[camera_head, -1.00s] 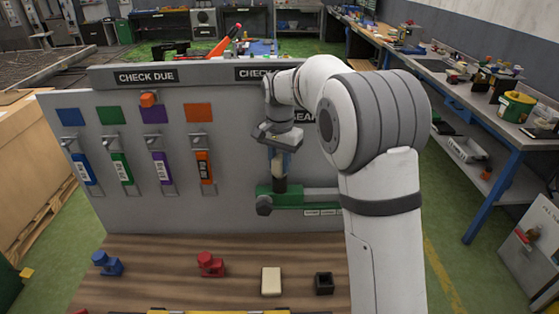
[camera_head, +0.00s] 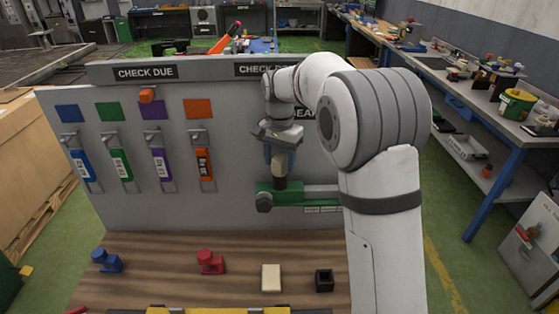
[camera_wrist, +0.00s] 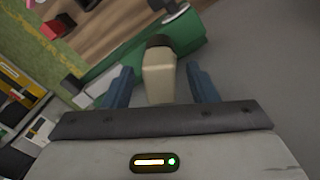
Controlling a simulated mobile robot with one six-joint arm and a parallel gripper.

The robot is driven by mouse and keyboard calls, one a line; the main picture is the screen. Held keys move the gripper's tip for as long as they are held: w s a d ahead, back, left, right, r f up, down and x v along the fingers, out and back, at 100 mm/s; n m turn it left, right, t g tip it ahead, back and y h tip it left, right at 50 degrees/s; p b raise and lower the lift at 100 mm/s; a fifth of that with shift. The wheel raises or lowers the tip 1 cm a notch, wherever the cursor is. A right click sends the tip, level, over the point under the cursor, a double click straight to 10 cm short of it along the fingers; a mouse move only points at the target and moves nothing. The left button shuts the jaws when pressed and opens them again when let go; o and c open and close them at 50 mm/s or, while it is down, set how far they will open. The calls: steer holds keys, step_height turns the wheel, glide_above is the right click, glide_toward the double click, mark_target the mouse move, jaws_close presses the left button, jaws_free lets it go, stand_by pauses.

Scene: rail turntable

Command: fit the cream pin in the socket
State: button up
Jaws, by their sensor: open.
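The cream pin (camera_wrist: 159,78) stands between the two blue fingers of my gripper (camera_wrist: 161,86) in the wrist view. There is a gap on each side, so the fingers are open and apart from it. A dark brown piece (camera_wrist: 159,41) shows at its far end, against the green fixture (camera_wrist: 185,35). In the head view my gripper (camera_head: 280,157) is above the green fixture (camera_head: 315,191) on the grey panel, with the pin (camera_head: 280,184) showing below the fingers. I cannot tell how deep the pin sits or see the socket's opening clearly.
On the wooden bench (camera_head: 190,265) stand a blue part (camera_head: 107,261), a red part (camera_head: 210,262), a cream block (camera_head: 271,278) and a black hollow block (camera_head: 324,280). Coloured tags hang on the upright grey panel (camera_head: 235,170) to the left of my gripper.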

step_height(320, 180, up, 7)
steer(key=shift+r+b, duration=0.2)
steer(key=shift+b, duration=0.15)
stand_by(0.4)
steer(key=shift+s+d, duration=0.15)
steer(key=s+d+r+n+t, duration=0.15)
steer(key=s+d, duration=0.25)
steer(key=s, duration=0.4)
steer(key=s+d+n, duration=0.2)
steer(key=s+d, duration=0.2)
steer(key=s, duration=0.3)
steer(key=s+d+f+n+t, duration=0.1)
steer(key=s+d+f, duration=0.1)
steer(key=s, duration=0.6)
steer(key=s+d+f+n+t, duration=0.1)
steer(key=s+d+f, duration=0.1)
steer(key=s+f, duration=0.3)
steer(key=s, duration=0.2)
steer(key=shift+s+d+f, duration=0.25)
steer(key=shift+s+d, duration=0.05)
steer(key=shift+s, duration=0.1)
steer(key=shift+n, duration=0.25)
steer(key=shift+c, duration=0.2)
